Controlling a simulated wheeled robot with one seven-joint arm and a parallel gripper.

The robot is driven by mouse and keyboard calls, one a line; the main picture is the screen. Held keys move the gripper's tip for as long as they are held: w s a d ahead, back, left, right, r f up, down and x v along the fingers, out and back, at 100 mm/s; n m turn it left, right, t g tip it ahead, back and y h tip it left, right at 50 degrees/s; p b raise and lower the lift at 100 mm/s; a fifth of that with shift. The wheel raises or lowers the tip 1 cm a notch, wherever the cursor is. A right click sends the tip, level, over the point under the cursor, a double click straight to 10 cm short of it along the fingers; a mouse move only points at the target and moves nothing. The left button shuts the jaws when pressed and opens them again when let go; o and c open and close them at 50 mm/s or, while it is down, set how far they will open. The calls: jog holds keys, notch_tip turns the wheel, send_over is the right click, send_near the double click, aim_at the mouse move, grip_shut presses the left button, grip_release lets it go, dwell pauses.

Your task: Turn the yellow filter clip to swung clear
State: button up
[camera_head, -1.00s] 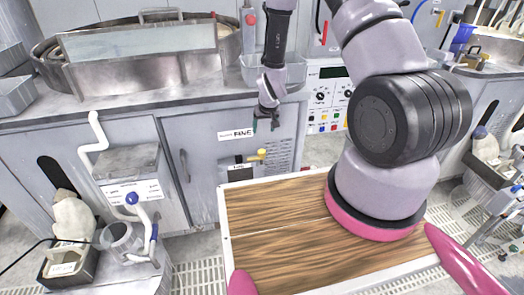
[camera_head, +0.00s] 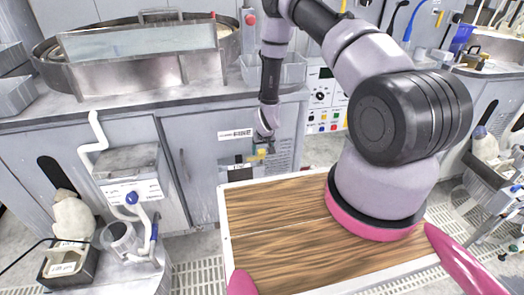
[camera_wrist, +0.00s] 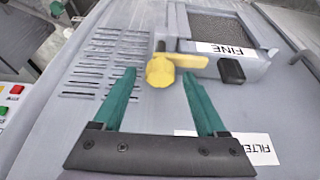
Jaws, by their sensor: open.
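The yellow filter clip (camera_wrist: 172,68) is on the grey cabinet front, beside a recessed mesh filter panel (camera_wrist: 222,28) labelled FINE. Its lever points sideways across the edge of the panel's frame in the wrist view. My gripper (camera_wrist: 158,80) is open, with its green fingers on either side of the clip's knob; whether they touch it I cannot tell. In the head view the clip (camera_head: 262,152) is a small yellow spot at my gripper (camera_head: 258,150), partly hidden by it.
A black block (camera_wrist: 231,70) sits by the panel frame, close to the clip's lever. Vent slots (camera_wrist: 105,65) lie on the other side. A wooden-topped surface (camera_head: 275,225) is in front of the cabinet, below my arm.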

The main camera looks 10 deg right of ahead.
grip_shut()
jog(key=shift+n, duration=0.3)
jog(key=n, duration=0.1)
jog(key=n+y, duration=0.1)
jog(key=n, duration=0.1)
jog(key=n+y, duration=0.1)
jog(key=shift+d+n, duration=0.3)
jog(key=n+g+y, duration=0.1)
jog(key=n, duration=0.2)
jog(key=shift+w+d+n, duration=0.1)
jog(key=shift+w+n, duration=0.05)
jog(key=shift+n, duration=0.15)
jog(key=n, duration=0.1)
jog(key=n+g+y, duration=0.1)
jog(key=n, duration=0.1)
jog(key=shift+w+d+n, duration=0.1)
jog(key=shift+w+n, duration=0.05)
jog(key=shift+n, duration=0.15)
jog(key=shift+w+n+g, duration=0.15)
jog(key=shift+n+g, duration=0.85)
jog(key=shift+n, duration=1)
